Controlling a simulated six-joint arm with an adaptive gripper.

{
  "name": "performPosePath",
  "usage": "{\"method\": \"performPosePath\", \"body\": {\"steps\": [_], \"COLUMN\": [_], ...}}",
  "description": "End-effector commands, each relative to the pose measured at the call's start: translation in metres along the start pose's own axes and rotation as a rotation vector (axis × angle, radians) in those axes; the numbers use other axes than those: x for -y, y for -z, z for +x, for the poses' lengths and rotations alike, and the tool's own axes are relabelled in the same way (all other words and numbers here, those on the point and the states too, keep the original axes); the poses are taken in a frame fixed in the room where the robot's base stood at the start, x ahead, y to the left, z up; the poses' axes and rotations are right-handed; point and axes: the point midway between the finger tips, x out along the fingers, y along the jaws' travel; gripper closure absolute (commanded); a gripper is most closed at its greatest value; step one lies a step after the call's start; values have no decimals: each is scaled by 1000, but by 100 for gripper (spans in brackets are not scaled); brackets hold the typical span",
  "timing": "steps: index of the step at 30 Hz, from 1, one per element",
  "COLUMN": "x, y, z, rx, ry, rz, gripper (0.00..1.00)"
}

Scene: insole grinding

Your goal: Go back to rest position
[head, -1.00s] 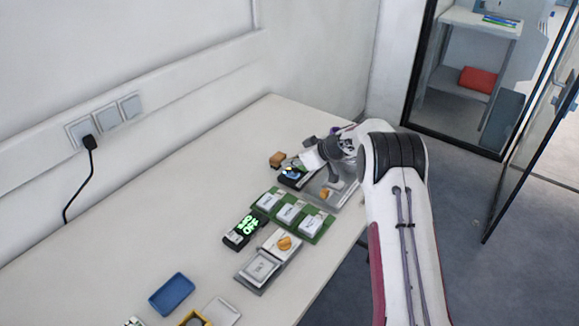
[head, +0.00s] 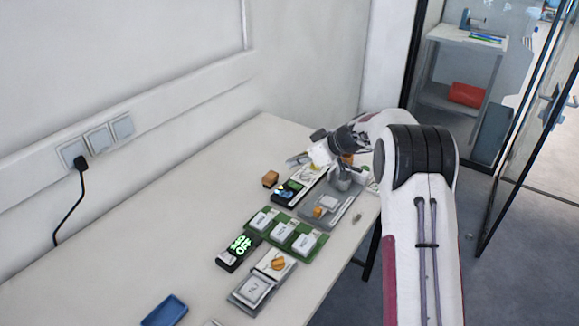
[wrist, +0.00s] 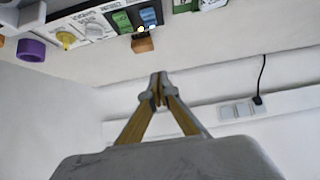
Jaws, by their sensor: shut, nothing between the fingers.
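My gripper (head: 297,160) is at the far end of the table in the head view, small and pointing left toward the wall. In the wrist view my gripper (wrist: 157,88) shows its two fingers converging with tips together, holding nothing. It is clear of the tabletop and apart from the devices. The white table (head: 130,245) lies below it, and the pale wall fills much of the wrist view.
Wall sockets (head: 97,140) are at left. The table's left side is clear.

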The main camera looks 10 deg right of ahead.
Motion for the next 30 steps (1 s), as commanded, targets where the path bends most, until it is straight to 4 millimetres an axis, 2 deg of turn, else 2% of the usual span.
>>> {"method": "performPosePath", "body": {"steps": [5,17,24,27,30], "x": [0,0,0,3,12], "y": [1,2,1,-5,-24], "z": [-6,-6,-6,-5,-2], "rx": [0,0,2,21,66], "ry": [0,0,1,6,21], "rz": [1,6,101,175,271], "gripper": [100,100,100,100,100]}}
